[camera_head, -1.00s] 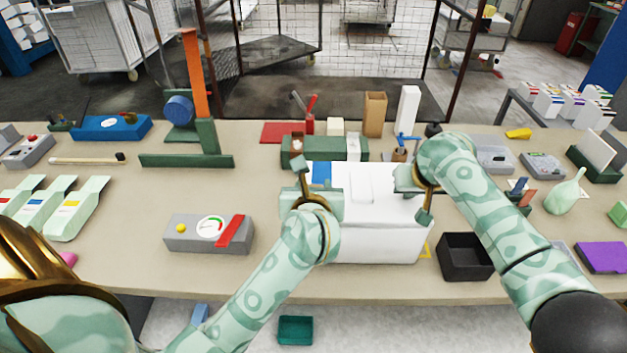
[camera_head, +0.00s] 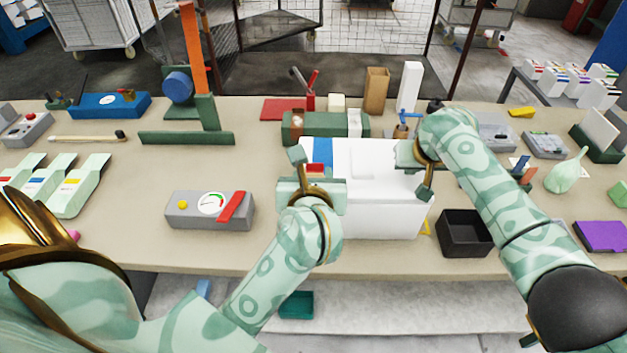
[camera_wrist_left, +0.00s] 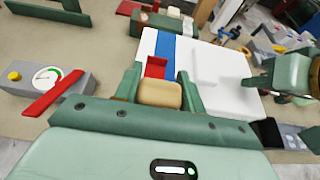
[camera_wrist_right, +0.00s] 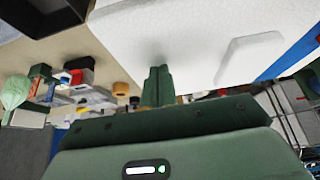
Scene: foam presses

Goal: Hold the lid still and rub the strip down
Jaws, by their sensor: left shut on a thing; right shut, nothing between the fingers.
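A white foam box (camera_head: 375,220) with a white lid (camera_head: 385,158) stands at the table's front middle. A blue strip (camera_head: 322,150) runs along the lid's left part; it also shows in the left wrist view (camera_wrist_left: 165,47). My left gripper (camera_head: 314,177) is shut on a tan block (camera_wrist_left: 160,95) with a red part (camera_wrist_left: 156,68) at its far side, at the strip's near portion. Whether the block touches the strip is unclear. My right gripper (camera_head: 402,155) is shut and empty at the lid's right side. In the right wrist view its fingertips (camera_wrist_right: 158,72) are close against the white surface; contact is unclear.
A grey gauge box (camera_head: 210,210) with a red bar lies left of the foam box. A black open tray (camera_head: 465,233) stands close on its right. A green block (camera_head: 325,127) lies behind it.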

